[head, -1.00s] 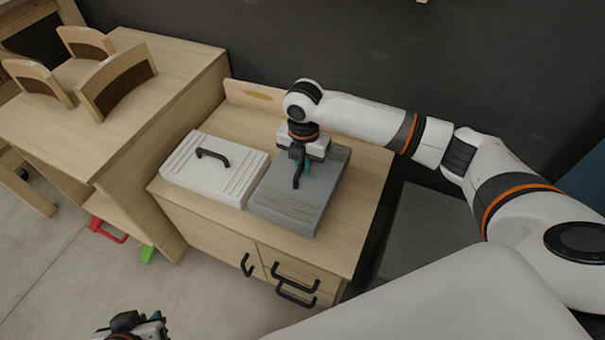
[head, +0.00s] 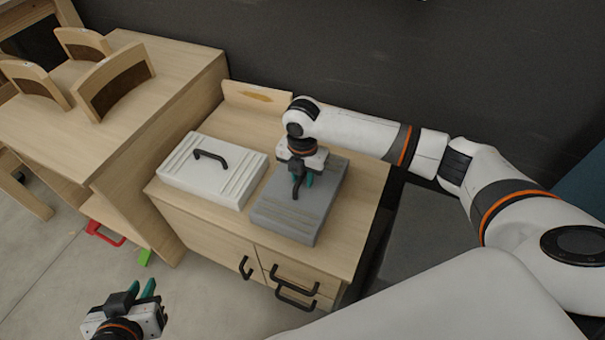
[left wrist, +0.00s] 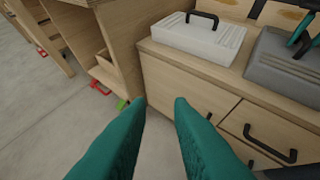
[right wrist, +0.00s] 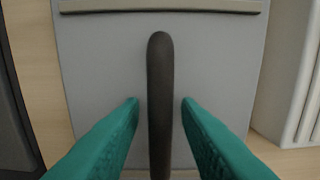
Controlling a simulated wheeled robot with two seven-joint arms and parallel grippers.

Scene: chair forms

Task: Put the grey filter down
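The grey filter (head: 290,218), a flat grey block with ribs and a dark handle, rests on the wooden cabinet top. Its handle (right wrist: 160,95) runs upright through the right wrist view. My right gripper (head: 302,187) is over the filter, with its green fingers on either side of the handle. In the right wrist view a small gap shows between each fingertip and the handle, so the gripper is open around it. The filter also shows in the left wrist view (left wrist: 280,62). My left gripper (head: 143,287) is open and empty, low in front of the cabinet.
A white filter (head: 178,170) with a black handle lies just left of the grey one on the cabinet (head: 205,232). Black drawer handles (head: 295,298) stick out at the cabinet front. A wooden table (head: 160,80) with chair backs stands at left. Open floor lies before it.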

